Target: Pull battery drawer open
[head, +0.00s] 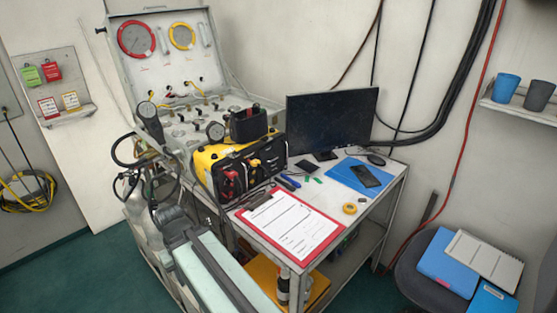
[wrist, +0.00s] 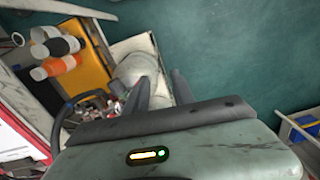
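My arm reaches up from the bottom of the head view, left of the bench. My gripper (wrist: 161,85) shows in the wrist view with two dark fingers apart and nothing between them. It points down past the bench side, towards the floor and a pale cylinder (wrist: 136,68). The yellow and black unit is not clearly seen in the wrist view.
A red clipboard (head: 326,237), a monitor (head: 333,118) and a blue folder (head: 345,174) lie or stand on the bench. Bottles (wrist: 52,68) and a yellow case (wrist: 90,50) sit on its lower shelf. A chair with folders (head: 446,262) stands right. Green floor is open left.

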